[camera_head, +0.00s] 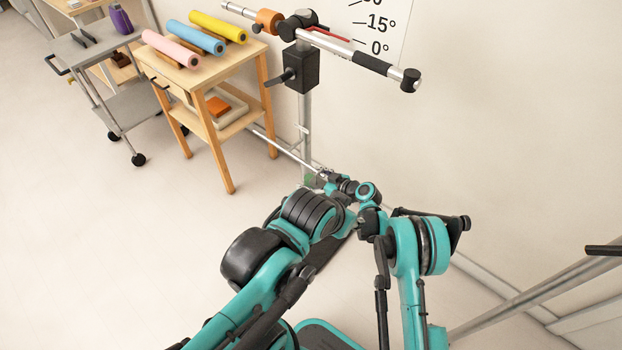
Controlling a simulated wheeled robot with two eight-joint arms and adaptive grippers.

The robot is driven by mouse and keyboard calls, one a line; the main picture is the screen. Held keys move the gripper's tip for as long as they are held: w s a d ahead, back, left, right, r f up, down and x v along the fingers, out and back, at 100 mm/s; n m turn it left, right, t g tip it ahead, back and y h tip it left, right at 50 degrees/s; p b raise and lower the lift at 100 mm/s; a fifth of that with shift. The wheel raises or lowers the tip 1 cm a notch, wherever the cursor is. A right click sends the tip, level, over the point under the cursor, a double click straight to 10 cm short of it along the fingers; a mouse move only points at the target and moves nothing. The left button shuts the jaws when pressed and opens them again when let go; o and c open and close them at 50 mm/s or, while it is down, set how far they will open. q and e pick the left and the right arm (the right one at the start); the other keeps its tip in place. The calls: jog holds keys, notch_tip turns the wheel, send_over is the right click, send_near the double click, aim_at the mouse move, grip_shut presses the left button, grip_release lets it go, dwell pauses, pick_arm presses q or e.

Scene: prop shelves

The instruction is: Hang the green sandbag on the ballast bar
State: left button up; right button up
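A small green patch, likely the green sandbag (310,180), shows low by the stand's upright, mostly hidden behind my arms. My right gripper (323,175) is right beside it, small and partly covered by its own wrist; I cannot tell whether its fingers are open or shut on the bag. A thin low metal bar (284,149), perhaps the ballast bar, runs from the wooden table's side toward the gripper. Whether the bag touches it is unclear. I cannot make out my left gripper behind the arm links.
A stand (302,75) carries a tilted boom (365,60) with a black grip in front of an angle chart (375,25). A wooden table (205,70) holds pink, blue and yellow rolls. A grey cart (90,55) stands left. Metal legs (540,290) reach in at right. Floor at left is clear.

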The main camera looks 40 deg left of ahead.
jog(key=shift+d, duration=0.1)
jog(key=v, duration=1.1)
jog(key=shift+d+r, duration=0.25)
jog(key=shift+d, duration=0.1)
jog(key=d+r+m+t+h, duration=0.2)
jog(key=d+r+m+h, duration=0.15)
jog(key=d+r, duration=0.65)
jog(key=d+r+m+t+h, duration=0.2)
jog(key=d+r+m, duration=0.2)
jog(key=d+r, duration=0.55)
jog(key=s+d+m+h, duration=0.2)
jog(key=s+d, duration=0.4)
jog(key=d, duration=0.3)
jog(key=s+d+m+t+h, duration=0.1)
jog(key=s+d+m+h, duration=0.2)
jog(key=s+d, duration=0.3)
jog(key=s+d+m+t+h, duration=0.1)
jog(key=s+d+m, duration=0.3)
jog(key=d, duration=1)
jog(key=s+h, duration=0.1)
jog(key=s, duration=0.2)
jog(key=shift+r, duration=0.3)
